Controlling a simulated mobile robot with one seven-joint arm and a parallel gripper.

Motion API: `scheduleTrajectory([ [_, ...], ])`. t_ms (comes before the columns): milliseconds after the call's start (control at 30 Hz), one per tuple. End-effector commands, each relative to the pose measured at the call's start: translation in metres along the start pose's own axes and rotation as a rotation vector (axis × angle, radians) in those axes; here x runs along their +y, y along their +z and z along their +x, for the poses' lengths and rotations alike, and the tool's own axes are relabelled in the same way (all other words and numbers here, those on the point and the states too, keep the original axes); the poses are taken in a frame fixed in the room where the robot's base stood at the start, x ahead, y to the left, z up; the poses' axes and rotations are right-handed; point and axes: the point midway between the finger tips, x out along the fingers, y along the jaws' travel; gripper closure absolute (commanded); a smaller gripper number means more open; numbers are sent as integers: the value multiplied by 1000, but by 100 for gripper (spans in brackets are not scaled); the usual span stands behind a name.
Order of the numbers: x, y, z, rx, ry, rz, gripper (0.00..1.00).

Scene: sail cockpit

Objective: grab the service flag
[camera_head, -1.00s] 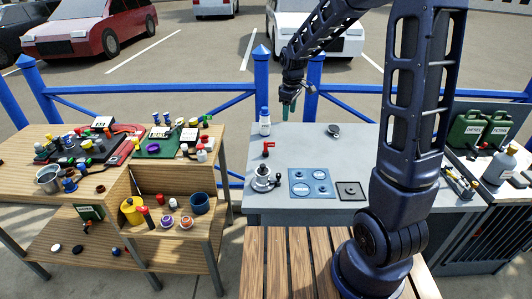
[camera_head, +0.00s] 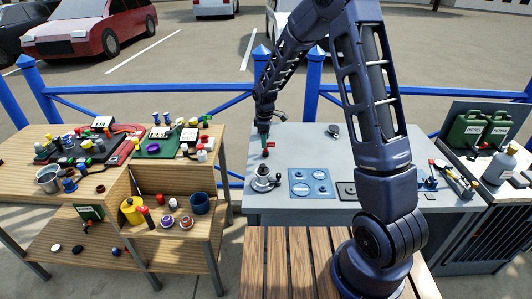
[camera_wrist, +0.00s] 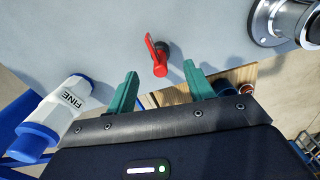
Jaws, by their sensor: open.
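A small red flag-like piece on a dark post, which I take as the service flag (camera_wrist: 158,56), stands on the grey worktop. It also shows in the head view (camera_head: 271,144), close beside the fingertips and partly covered by them. My gripper (camera_wrist: 160,88) has two green fingers spread apart with nothing between them. In the wrist view the red piece lies just beyond the gap between the fingertips. In the head view my gripper (camera_head: 265,140) points down over the worktop. I cannot tell whether the fingers touch the red piece.
A white bottle with a blue cap (camera_wrist: 62,112) is left of the fingers. A metal fitting (camera_head: 263,180) stands in front of the red piece, with a blue panel (camera_head: 311,183) right of it. A dark round piece (camera_head: 334,130) lies behind. A cluttered wooden bench (camera_head: 115,205) is at left.

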Motion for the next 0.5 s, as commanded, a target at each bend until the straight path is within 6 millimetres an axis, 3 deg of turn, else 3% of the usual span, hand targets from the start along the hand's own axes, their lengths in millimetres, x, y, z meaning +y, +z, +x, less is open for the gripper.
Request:
scheduleTrajectory([
  [267, 0, 1, 14, 0, 0, 1, 48],
  [500, -2, 4, 44, -2, -2, 2, 48],
])
